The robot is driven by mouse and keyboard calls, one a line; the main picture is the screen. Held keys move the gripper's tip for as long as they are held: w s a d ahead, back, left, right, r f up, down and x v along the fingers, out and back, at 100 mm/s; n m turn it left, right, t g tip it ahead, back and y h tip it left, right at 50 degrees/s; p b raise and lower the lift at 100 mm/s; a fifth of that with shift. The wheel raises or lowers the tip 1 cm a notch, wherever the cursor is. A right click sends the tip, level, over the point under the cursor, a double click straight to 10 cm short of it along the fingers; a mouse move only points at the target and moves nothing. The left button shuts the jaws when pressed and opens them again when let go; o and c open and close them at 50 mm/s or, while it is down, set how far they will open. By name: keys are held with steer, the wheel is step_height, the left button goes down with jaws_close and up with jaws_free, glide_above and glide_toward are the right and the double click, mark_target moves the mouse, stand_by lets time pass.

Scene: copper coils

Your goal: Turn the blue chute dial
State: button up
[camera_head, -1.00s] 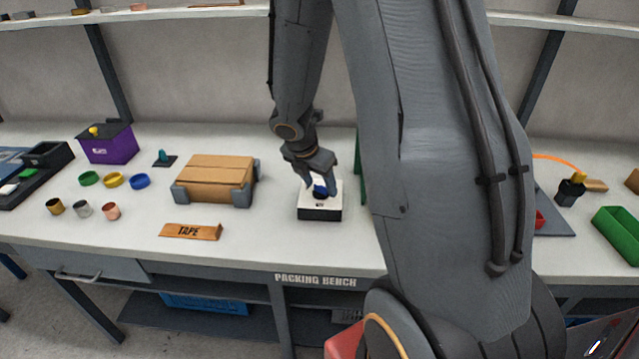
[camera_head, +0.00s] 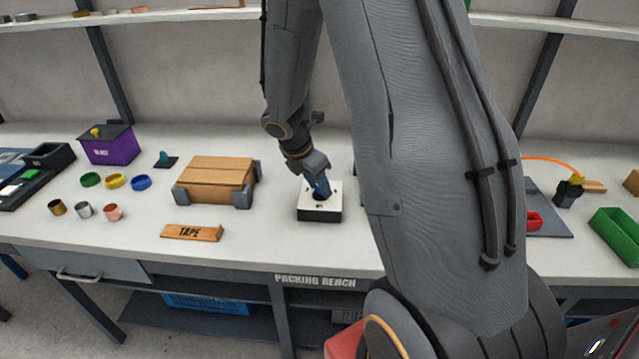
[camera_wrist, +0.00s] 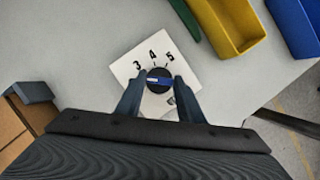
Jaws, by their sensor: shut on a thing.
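The blue chute dial (camera_wrist: 159,80) is a round dark knob with a blue bar across its top. It sits on a white plate marked 3, 4 and 5 (camera_wrist: 140,66). In the head view the dial's white-topped box (camera_head: 330,213) stands on the bench, left of my arm. My gripper (camera_wrist: 159,84) is shut on the dial from above, one finger on each side. In the head view my gripper (camera_head: 321,192) covers most of the dial. The blue bar lies roughly level across the wrist picture, and the 4 is above it.
A cardboard box (camera_head: 216,179) in grey corner holders stands left of the dial. A wooden TAPE block (camera_head: 191,232) lies in front of it. Yellow (camera_wrist: 232,30) and blue (camera_wrist: 292,25) bins stand close by in the wrist view. Bare bench lies before the dial.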

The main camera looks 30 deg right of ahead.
steer(key=m, duration=0.2)
steer(key=m+g, duration=0.1)
steer(key=m+g+p, duration=0.1)
steer(key=m, duration=0.1)
steer(key=shift+w+m, duration=0.25)
steer(key=shift+m, duration=0.05)
steer(key=m+g, duration=0.1)
steer(key=m, duration=0.1)
steer(key=m+g+y, duration=0.1)
steer(key=m, duration=0.2)
steer(key=shift+w+d, duration=0.1)
steer(key=shift+w, duration=0.05)
steer(key=m+y, duration=0.1)
steer(key=m, duration=0.2)
steer(key=m+g+b, duration=0.1)
steer(key=m, duration=0.1)
steer(key=shift+w+d+m+y, duration=0.1)
steer(key=shift+d+m+y, duration=0.1)
steer(key=shift+m+y, duration=0.2)
steer(key=m+y, duration=0.1)
steer(key=m, duration=0.1)
steer(key=m+b, duration=0.1)
steer(key=m, duration=0.1)
steer(key=shift+d+m+g+y, duration=0.15)
steer(key=shift+m+g+y, duration=0.15)
steer(key=shift+m+y, duration=0.1)
steer(key=o, duration=1.1)
steer(key=shift+c, duration=0.2)
